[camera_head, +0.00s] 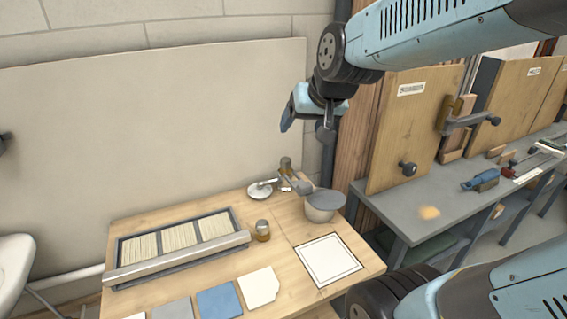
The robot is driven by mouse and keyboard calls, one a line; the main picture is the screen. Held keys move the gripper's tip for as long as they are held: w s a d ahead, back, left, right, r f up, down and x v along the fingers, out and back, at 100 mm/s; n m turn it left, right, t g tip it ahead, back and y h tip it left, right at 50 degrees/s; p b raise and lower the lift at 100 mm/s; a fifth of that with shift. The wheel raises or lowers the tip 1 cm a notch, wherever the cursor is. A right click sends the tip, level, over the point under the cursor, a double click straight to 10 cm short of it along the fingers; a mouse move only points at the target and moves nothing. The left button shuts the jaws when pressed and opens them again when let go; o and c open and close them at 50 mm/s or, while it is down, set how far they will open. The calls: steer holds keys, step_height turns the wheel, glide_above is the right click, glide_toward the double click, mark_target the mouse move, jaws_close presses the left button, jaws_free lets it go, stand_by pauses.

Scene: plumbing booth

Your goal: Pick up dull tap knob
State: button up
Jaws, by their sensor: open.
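My gripper (308,116) hangs from my arm at the upper middle, in front of the pale board. Its jaws are apart and I see nothing held between them. It is well above the wooden table. A small knob-like piece (263,231), brass-coloured below with a greyish top, stands on the table right of the slotted tray. A dark round knob (407,169) is on a wooden panel at the right. I cannot tell for sure which of these is the dull tap knob. Both are apart from my gripper.
The wooden table (285,268) holds a slotted tray (178,262), a grey-topped pot (322,207), a lamp-like fixture (261,190), a white framed square (328,259) and several flat tiles. A grey bench (415,222) with tools and upright panels is at right.

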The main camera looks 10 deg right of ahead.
steer(key=w+a+f+m+t+h, duration=0.1)
steer(key=w+a+f, duration=0.1)
steer(key=w+f, duration=0.35)
steer(key=w+a+f+m+t, duration=0.2)
steer(key=w+f, duration=0.1)
steer(key=w, duration=0.6)
steer(key=w+a+f+m+t+h, duration=0.1)
steer(key=w+f, duration=0.3)
steer(key=w, duration=0.3)
steer(key=m+t+h, duration=0.2)
steer(key=h, duration=0.2)
glide_toward(283, 162)
steer(key=w+a+r, duration=0.3)
steer(key=a+r, duration=0.1)
steer(key=r, duration=0.1)
steer(key=s+f+t+h, duration=0.1)
steer(key=s+f+h, duration=0.2)
steer(key=f+h, duration=0.4)
steer(key=shift+y, duration=0.7)
steer(key=x, duration=0.9)
steer(key=f+x, duration=0.1)
steer(key=x, duration=0.3)
steer(key=shift+w+d, duration=0.1)
steer(key=shift+d, duration=0.4)
steer(key=shift+c, duration=0.5)
steer(key=c, duration=1)
